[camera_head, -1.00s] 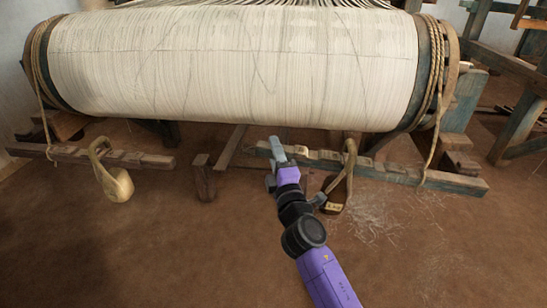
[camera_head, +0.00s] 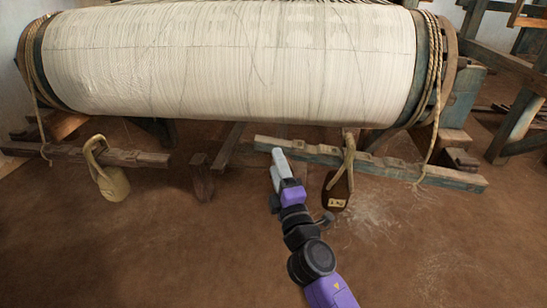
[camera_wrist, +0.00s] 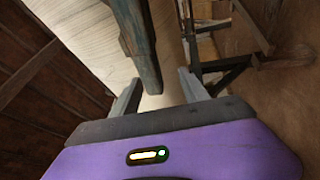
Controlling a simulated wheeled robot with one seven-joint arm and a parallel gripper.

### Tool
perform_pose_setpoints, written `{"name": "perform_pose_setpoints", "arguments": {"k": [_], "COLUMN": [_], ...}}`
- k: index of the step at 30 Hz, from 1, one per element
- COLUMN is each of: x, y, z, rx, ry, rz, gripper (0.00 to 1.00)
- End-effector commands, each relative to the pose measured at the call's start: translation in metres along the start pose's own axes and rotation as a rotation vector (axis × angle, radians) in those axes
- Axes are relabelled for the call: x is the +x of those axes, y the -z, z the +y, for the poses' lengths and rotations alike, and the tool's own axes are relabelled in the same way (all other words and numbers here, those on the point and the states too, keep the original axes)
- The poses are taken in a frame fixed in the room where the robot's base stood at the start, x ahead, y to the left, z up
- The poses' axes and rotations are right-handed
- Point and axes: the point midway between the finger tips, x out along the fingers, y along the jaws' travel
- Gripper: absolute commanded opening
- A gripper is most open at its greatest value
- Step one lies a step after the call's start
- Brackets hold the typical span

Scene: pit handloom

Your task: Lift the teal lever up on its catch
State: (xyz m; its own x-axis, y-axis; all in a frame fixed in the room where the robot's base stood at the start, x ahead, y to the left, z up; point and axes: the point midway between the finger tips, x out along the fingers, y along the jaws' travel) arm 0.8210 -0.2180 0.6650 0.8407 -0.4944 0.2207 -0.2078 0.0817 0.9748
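The teal lever (camera_head: 395,170) is a long, worn, notched beam low beneath the right half of the warp roll. Its left end is near my gripper (camera_head: 279,155). In the wrist view, the lever (camera_wrist: 138,45) comes down from the top, and its end lies ahead of the gap between my fingers. There my gripper (camera_wrist: 158,78) is open, with nothing seen held in it. In the head view the fingers overlap the lever's near face close to its left end; I cannot tell whether they touch. I cannot make out the catch clearly.
The white warp roll (camera_head: 225,65) hangs above. A dark weight (camera_head: 336,198) hangs by a rope loop from the lever, right of my gripper. A tan weight (camera_head: 113,183) hangs from a brown notched bar (camera_head: 130,158) at left. The near earth floor (camera_head: 150,255) is clear.

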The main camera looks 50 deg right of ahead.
Motion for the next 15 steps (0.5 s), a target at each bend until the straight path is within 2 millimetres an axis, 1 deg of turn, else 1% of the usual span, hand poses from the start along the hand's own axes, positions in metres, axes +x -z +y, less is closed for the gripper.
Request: {"name": "perform_pose_setpoints", "arguments": {"k": [1, 6, 14, 15], "x": [-0.008, -0.020, -0.021, -0.021], "y": [0.000, 0.000, 0.000, 0.000], "z": [-0.002, 0.000, 0.002, 0.002], "rx": [0.000, 0.001, 0.001, 0.001], "ry": [0.001, -0.002, -0.003, -0.003], "rz": [0.001, 0.001, 0.001, 0.001], "gripper": [0.53, 0.53, 0.53, 0.49]}}
